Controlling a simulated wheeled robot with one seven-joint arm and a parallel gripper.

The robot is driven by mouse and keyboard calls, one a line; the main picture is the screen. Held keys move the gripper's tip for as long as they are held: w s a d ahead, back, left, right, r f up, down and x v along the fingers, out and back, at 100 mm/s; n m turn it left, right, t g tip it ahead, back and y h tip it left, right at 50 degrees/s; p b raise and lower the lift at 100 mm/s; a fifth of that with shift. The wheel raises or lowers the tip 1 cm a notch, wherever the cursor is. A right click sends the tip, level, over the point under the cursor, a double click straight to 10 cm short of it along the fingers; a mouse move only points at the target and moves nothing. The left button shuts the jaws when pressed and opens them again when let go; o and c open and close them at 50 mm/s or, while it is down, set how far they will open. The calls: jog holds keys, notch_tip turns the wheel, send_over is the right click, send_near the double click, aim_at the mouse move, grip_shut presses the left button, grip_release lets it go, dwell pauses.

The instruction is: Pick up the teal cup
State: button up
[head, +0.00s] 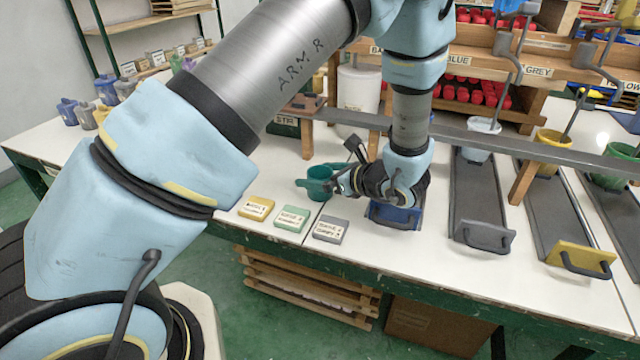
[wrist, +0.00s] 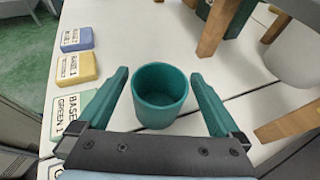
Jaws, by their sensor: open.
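The teal cup (wrist: 160,112) stands upright on the white table in the wrist view, its open mouth facing up. It also shows in the head view (head: 319,188), to the left of my wrist. My gripper (wrist: 158,82) is open, with one teal finger on each side of the cup and visible gaps to both. The cup appears empty. In the head view my gripper (head: 317,178) is partly hidden by my own wrist, and its fingers are hard to tell from the cup.
Yellow (head: 256,207), green (head: 291,218) and grey (head: 330,229) labelled blocks lie near the table's front edge. Wooden posts (wrist: 222,25) and a white bucket (head: 358,97) stand behind the cup.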

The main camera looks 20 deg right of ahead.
aim_at(312, 173)
jog(key=x, duration=0.3)
jog(key=shift+w+a+p, duration=0.1)
jog(key=shift+p, duration=0.2)
jog(key=c, duration=1.3)
jog(key=shift+c, duration=0.2)
